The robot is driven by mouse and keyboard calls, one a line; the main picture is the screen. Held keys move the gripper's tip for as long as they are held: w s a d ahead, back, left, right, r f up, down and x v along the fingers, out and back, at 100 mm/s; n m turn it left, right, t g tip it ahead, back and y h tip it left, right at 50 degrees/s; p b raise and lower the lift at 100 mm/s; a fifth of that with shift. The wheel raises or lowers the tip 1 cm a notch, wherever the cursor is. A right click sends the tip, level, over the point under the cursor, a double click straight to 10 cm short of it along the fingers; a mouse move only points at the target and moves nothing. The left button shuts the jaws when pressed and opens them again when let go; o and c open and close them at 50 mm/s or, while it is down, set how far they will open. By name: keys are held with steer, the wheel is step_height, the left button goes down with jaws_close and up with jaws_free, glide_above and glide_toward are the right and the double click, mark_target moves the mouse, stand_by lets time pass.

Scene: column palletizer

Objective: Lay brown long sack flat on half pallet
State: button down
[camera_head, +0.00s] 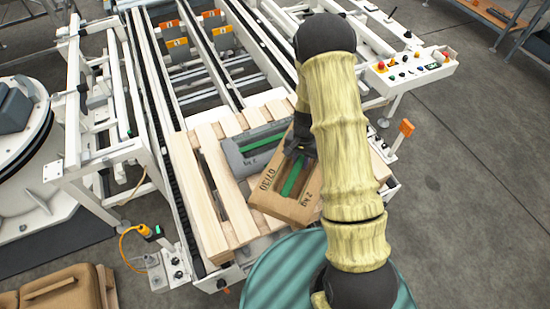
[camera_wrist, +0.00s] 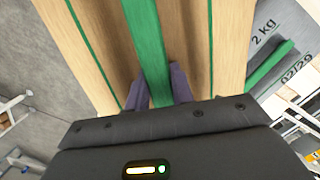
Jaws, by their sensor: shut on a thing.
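The brown long sack (camera_head: 272,198) has a green strip down its middle and the prints "07/30" and "2 kg". My gripper (camera_head: 297,152) is shut on its green strip, and the wrist view shows both dark fingers on that strip (camera_wrist: 150,45). The sack is over the near right part of the pale wooden half pallet (camera_head: 185,170). It lies askew to the slats; whether it touches them I cannot tell. A grey sack (camera_head: 232,156) with a green strip lies on the pallet just behind it and shows at right in the wrist view (camera_wrist: 265,65). My arm hides the pallet's right side.
The pallet's left slats are bare. A white roller conveyor frame (camera_head: 150,105) with orange-tagged parts runs behind and left. A control panel (camera_head: 410,68) stands at right. Other brown sacks (camera_head: 60,290) lie at bottom left. Grey floor (camera_head: 480,180) is clear at right.

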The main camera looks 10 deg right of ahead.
step_height(320, 180, down, 4)
steer(key=m+b, duration=0.2)
steer(key=m, duration=0.1)
steer(key=m+b, duration=0.2)
steer(key=b, duration=0.1)
steer(key=shift+w+a+r+m+t, duration=0.1)
steer(key=shift+w+m+t, duration=0.05)
steer(key=shift+m+t, duration=0.25)
steer(key=shift+w+f+m+y+b, duration=0.1)
steer(key=shift+f+m+y+b, duration=0.3)
steer(key=shift+m+b, duration=0.4)
steer(key=shift+w+m, duration=0.15)
steer(key=shift+m, duration=0.15)
steer(key=shift+r, duration=0.1)
steer(key=shift+s, duration=0.25)
steer(key=shift+w+f, duration=0.1)
steer(key=shift+f, duration=2.8)
steer(key=shift+f+p, duration=0.4)
steer(key=shift+f, duration=1.7)
steer(key=shift+f, duration=0.1)
